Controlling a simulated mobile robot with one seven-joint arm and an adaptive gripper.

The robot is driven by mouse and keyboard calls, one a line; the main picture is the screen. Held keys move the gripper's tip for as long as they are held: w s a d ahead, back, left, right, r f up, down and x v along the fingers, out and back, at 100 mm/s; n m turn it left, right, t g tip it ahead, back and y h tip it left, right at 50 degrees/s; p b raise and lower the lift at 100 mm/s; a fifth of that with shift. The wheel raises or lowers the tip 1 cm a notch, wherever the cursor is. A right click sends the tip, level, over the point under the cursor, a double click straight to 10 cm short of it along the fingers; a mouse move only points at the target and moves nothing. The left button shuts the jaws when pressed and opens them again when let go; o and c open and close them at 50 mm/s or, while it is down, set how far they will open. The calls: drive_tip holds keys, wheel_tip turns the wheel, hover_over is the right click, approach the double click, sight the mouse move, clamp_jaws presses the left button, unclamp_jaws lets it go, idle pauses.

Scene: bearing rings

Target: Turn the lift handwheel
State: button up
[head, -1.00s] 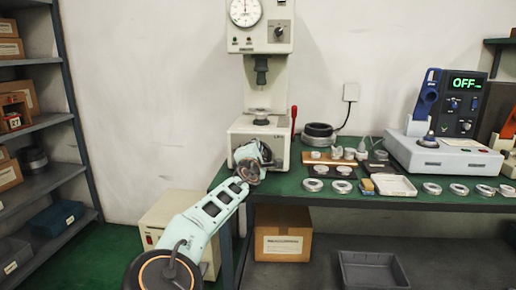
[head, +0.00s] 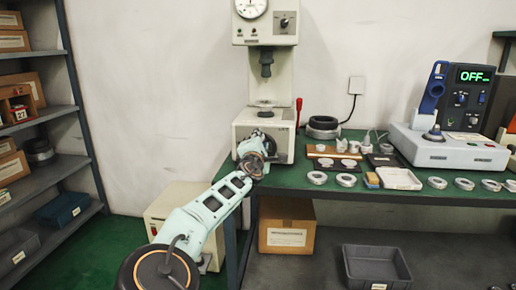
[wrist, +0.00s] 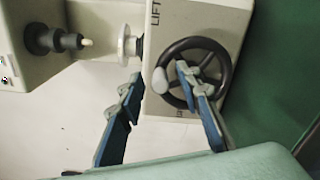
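The lift handwheel (wrist: 228,65) is a dark spoked ring with a pale grip knob (wrist: 160,80) on its left side. It sits on the cream face of a machine, next to the label LIFT. My gripper (wrist: 159,78) is open, with one blue finger left of the knob and the other right of it, over the wheel. The knob appears between the fingertips; I cannot tell if either finger touches it. In the head view my gripper (head: 262,147) is at the front of the machine's base (head: 248,122), and my arm hides the wheel there.
The machine stands at the left end of a green bench (head: 335,192). A red lever (head: 298,112) stands at its right side. A cream cabinet (head: 170,205) and a shelf rack (head: 62,170) are to the left.

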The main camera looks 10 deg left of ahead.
drive_tip(key=s, duration=1)
drive_tip(key=shift+s, duration=0.4)
